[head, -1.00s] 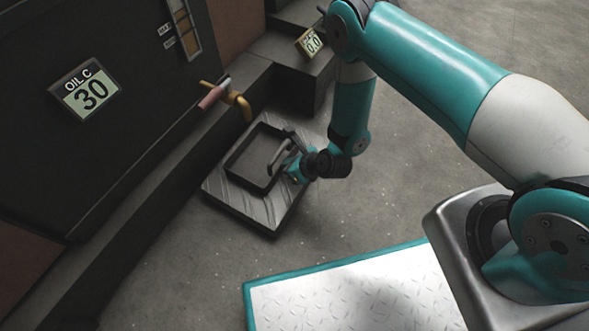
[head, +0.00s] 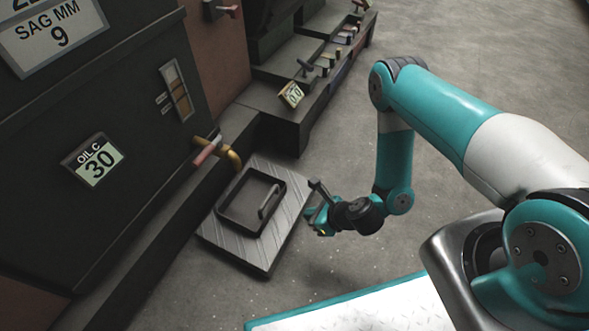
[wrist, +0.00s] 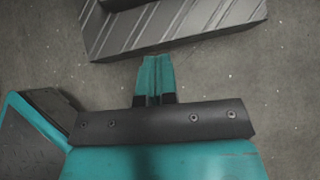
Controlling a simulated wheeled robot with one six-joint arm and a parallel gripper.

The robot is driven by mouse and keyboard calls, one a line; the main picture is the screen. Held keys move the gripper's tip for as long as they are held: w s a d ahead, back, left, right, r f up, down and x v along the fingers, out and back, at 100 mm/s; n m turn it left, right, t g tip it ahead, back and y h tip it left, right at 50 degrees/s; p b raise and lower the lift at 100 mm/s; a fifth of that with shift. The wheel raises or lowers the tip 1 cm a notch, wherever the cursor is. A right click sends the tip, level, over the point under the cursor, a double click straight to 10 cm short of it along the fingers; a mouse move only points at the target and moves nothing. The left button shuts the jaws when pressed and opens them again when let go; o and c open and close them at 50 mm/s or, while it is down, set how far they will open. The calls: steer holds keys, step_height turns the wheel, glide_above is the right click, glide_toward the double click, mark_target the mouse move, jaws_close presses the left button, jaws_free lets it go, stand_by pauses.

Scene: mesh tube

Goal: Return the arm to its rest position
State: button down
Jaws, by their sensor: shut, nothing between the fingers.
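My gripper (head: 317,210) is at the end of my teal arm (head: 396,160), over the floor just right of the ribbed drip plate (head: 278,238) in the head view. In the wrist view its teal fingers (wrist: 154,80) are together with nothing between them. They point toward the near edge of the ribbed plate (wrist: 180,22) and are apart from it in the picture. A dark square tray (head: 228,220) sits on the plate, with a grey handle-like bar (head: 269,201) in it.
A dark machine (head: 150,120) fills the left, with an "OIL C 30" display (head: 97,162) and a "SAG MM 9" sign (head: 55,35). A brass spout (head: 233,157) with a red handle (head: 207,152) juts out above the tray. Open concrete floor (head: 340,265) lies around my gripper.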

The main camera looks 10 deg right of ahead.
steer(key=w+a+r+n+g+y+p, duration=0.1)
steer(key=w+a+r+n+g+y, duration=0.15)
steer(key=r+n, duration=0.85)
steer(key=w+a+r+n+g+y+p, duration=0.15)
steer(key=w+a+r+n, duration=0.35)
steer(key=r, duration=1.2)
steer(key=s+d+r+n+g+h+p, duration=0.1)
steer(key=s+d+r+n+h, duration=0.25)
steer(key=s+r+n, duration=0.75)
steer(key=s+d+r+n+g+h+p, duration=0.1)
steer(key=s+d+r+n+h+p, duration=0.2)
steer(key=s+r+n, duration=0.65)
step_height(320, 180, up, 41)
steer(key=d+m+p, duration=0.1)
steer(key=m+p, duration=0.1)
steer(key=p, duration=3.5)
steer(key=shift+r, duration=0.15)
